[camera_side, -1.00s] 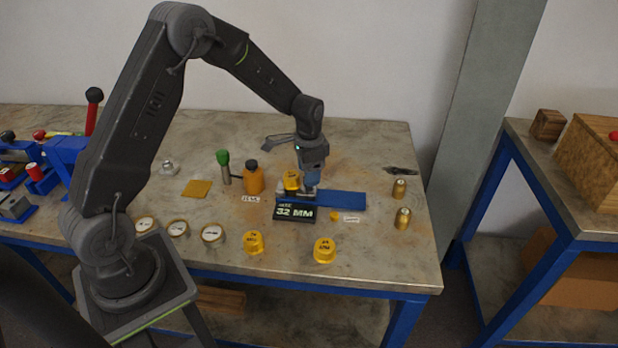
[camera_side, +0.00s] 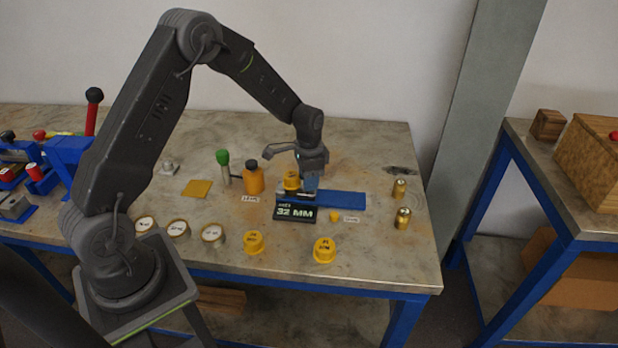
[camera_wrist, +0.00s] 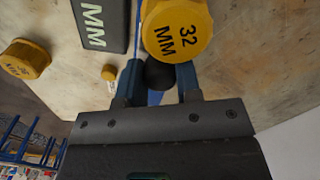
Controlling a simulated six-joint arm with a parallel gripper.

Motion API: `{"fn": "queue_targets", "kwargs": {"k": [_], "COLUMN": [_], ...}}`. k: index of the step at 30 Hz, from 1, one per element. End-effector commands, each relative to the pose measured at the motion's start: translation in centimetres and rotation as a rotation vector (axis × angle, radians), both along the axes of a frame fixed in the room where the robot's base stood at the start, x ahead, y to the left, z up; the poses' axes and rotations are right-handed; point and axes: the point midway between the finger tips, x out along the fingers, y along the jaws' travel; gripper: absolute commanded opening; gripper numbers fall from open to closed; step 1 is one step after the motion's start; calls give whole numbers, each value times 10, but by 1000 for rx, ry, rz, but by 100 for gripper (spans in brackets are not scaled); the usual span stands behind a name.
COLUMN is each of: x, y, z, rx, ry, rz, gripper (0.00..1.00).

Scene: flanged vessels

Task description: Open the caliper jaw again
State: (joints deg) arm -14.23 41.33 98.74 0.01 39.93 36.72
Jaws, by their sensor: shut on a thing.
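The caliper's black display block (camera_side: 296,212) reads "32 MM" and stands mid-bench, with a blue base strip (camera_side: 345,198) running to the right. A yellow cap marked "32 MM" (camera_wrist: 178,28) sits at the caliper behind the display; it also shows in the side view (camera_side: 291,180). My gripper (camera_wrist: 159,76) is low over the caliper, beside this cap. Its two blue fingers are shut on a dark round knob (camera_wrist: 159,73). In the side view my gripper (camera_side: 309,187) hides the jaw and knob, so I cannot tell whether the jaw touches the cap.
Two yellow caps (camera_side: 324,250) (camera_side: 254,243) stand at the bench's front. Several round gauges (camera_side: 178,229) lie at front left. An orange bottle (camera_side: 253,178) and a green-topped tool (camera_side: 223,168) stand left of the caliper. Two brass pieces (camera_side: 402,218) (camera_side: 399,188) stand right.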

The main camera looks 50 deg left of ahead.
Motion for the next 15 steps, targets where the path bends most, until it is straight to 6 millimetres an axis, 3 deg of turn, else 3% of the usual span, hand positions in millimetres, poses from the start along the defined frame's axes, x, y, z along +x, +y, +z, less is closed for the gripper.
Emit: {"fn": "queue_targets", "kwargs": {"k": [4,10,15], "x": [0,1,20], "y": [0,-1,-19], "z": [0,0,0], "rx": [0,0,0], "ry": [0,0,-2], "rz": [0,-1,-4], "gripper": [0,0,0]}}
